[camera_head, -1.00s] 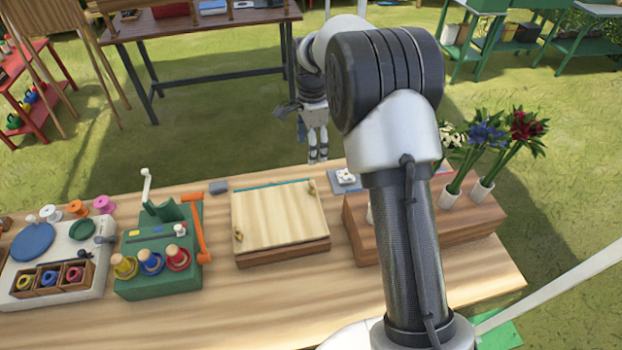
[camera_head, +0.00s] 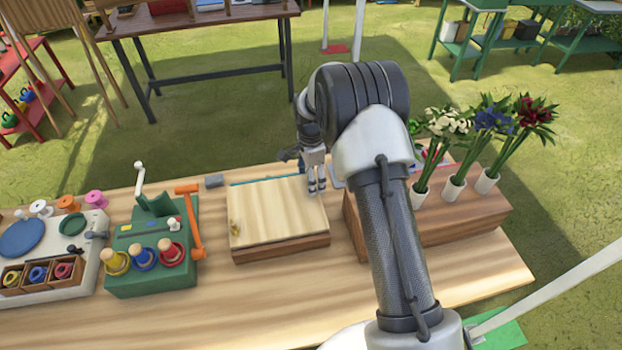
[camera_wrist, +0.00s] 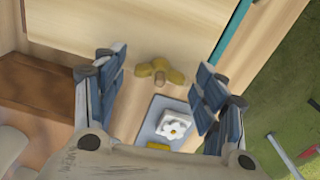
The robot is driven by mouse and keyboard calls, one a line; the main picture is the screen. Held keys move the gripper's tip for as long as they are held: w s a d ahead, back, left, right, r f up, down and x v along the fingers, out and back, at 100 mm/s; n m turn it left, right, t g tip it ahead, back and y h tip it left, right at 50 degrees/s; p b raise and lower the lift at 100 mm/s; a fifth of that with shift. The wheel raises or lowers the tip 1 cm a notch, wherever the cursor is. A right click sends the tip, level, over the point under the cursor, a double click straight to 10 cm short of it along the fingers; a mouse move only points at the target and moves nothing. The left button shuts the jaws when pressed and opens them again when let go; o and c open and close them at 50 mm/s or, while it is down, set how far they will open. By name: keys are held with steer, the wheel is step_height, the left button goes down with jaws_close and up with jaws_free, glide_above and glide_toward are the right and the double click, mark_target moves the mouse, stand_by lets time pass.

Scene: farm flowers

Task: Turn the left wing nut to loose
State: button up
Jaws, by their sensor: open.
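The wooden press (camera_head: 278,212) lies on the table, a pale board on a thicker base. One brass wing nut (camera_head: 234,228) sits at its left edge in the head view. Another brass wing nut (camera_wrist: 160,72) shows in the wrist view at the board's edge, between my fingers and apart from both. In the head view my gripper (camera_head: 317,190) hangs at the press's right edge and hides that nut. My gripper, also in the wrist view (camera_wrist: 158,60), is open and empty.
A wooden block with flowers in white vases (camera_head: 440,220) stands right of the press. A grey plate with a white flower piece (camera_wrist: 172,127) lies beside the nut. A green stand with an orange handle (camera_head: 155,270) is at left. Bare table (camera_head: 290,300) lies in front.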

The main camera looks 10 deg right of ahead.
steer(key=shift+f, duration=0.1)
steer(key=shift+c, duration=0.5)
jaws_close()
stand_by(0.4)
